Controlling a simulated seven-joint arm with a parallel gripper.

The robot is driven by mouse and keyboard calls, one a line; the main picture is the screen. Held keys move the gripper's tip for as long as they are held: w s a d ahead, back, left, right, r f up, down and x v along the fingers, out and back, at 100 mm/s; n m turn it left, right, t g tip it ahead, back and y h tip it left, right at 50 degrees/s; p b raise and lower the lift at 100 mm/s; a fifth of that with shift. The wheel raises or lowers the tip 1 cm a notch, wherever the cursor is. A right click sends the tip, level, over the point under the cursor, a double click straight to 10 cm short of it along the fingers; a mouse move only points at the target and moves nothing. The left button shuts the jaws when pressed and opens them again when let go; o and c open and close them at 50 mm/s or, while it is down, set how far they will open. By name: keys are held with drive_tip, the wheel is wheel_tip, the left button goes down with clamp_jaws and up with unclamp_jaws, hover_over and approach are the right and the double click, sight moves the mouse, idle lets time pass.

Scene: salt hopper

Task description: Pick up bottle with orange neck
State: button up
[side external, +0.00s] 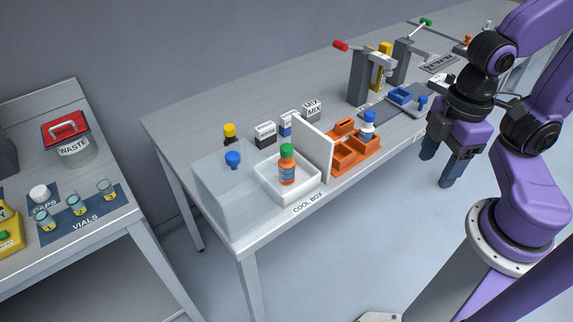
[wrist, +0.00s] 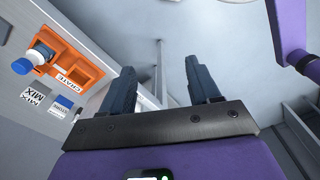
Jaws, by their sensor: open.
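A bottle with a green cap and orange at its neck and body (side external: 287,170) stands upright in the white cool box (side external: 268,190) at the table's near edge. A blue-grey label band crosses its middle. My gripper (side external: 439,164) is open and empty, pointing down beyond the table's front edge, well to the right of this bottle. In the wrist view my gripper (wrist: 160,76) shows its two fingers apart over the floor. The green-capped bottle is not visible there.
An orange crate (side external: 345,160) holds a blue-capped bottle (side external: 368,122), beyond a white upright panel (side external: 313,147). A clear lid-like box (side external: 225,195) stands left of the cool box. Lever stands (side external: 360,80) rise behind. Open air surrounds my gripper.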

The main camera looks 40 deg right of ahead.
drive_tip(key=shift+a, duration=0.1)
drive_tip(key=w+a+f+m+y, duration=0.1)
drive_tip(key=w+a+f+y, duration=0.1)
drive_tip(key=a, duration=0.3)
drive_tip(key=w+a+f+m+y, duration=0.1)
drive_tip(key=w+a+f+m, duration=0.15)
drive_tip(key=a, duration=0.25)
drive_tip(key=m+t, duration=0.6)
drive_tip(key=t, duration=0.6)
approach(291, 162)
drive_tip(key=w+a+f, duration=0.2)
drive_tip(key=shift+w+f, duration=0.35)
drive_tip(key=shift+w+d+m+t, duration=0.25)
drive_tip(key=shift+w+d+t, duration=0.2)
drive_tip(key=shift+w+t, duration=0.05)
drive_tip(key=shift+x, duration=3.55)
